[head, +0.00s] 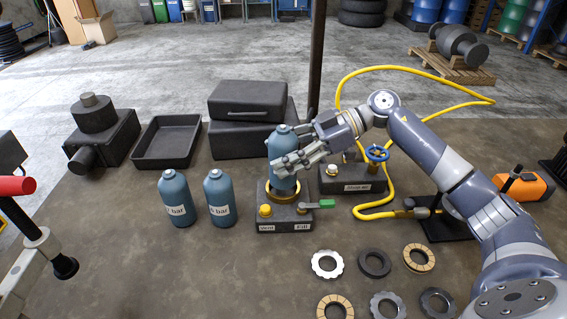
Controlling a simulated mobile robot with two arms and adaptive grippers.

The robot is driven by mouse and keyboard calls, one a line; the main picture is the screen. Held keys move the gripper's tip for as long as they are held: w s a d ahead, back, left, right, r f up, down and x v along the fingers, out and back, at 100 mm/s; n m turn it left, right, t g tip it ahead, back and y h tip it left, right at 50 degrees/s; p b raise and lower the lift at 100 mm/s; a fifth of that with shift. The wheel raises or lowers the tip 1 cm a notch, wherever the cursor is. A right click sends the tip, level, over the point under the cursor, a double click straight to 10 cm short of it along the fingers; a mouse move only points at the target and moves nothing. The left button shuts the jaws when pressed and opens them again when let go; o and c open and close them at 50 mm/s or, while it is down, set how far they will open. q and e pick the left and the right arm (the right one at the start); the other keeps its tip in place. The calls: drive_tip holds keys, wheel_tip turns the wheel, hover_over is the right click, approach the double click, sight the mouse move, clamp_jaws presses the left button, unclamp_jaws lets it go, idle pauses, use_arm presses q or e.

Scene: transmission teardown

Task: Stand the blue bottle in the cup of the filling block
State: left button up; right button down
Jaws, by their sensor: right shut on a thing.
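My right gripper (287,162) is shut on a blue bottle (281,143), its fingers around the bottle's middle from the right. The bottle is upright over the filling block (285,214). Its lower end lines up with the brass-coloured cup (284,197) on top of the block; I cannot tell whether it rests on the cup's bottom. The block has a yellow knob on the left and a green-handled valve (320,204) on the right. Two other labelled blue bottles, one (175,198) and another (219,198), stand upright to the left. My left gripper is not in view.
A second block with a blue handwheel (376,153) stands close behind my right gripper, with a yellow hose (362,210) beside it. Black cases (248,100) and an empty black tray (167,142) are behind. Several rings (327,264) lie in front right.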

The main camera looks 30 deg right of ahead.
drive_tip(key=shift+w+d+r, duration=0.15)
drive_tip(key=shift+w+r, duration=0.1)
drive_tip(key=shift+f+p, duration=0.55)
drive_tip(key=shift+f, duration=1.3)
drive_tip(key=c, duration=0.7)
unclamp_jaws()
drive_tip(key=shift+f, duration=0.25)
drive_tip(key=shift+s, duration=0.1)
drive_tip(key=shift+d+r, duration=0.1)
drive_tip(key=shift+r, duration=0.15)
drive_tip(key=p+v, duration=0.4)
drive_tip(key=v, duration=0.7)
drive_tip(key=shift+d, duration=0.35)
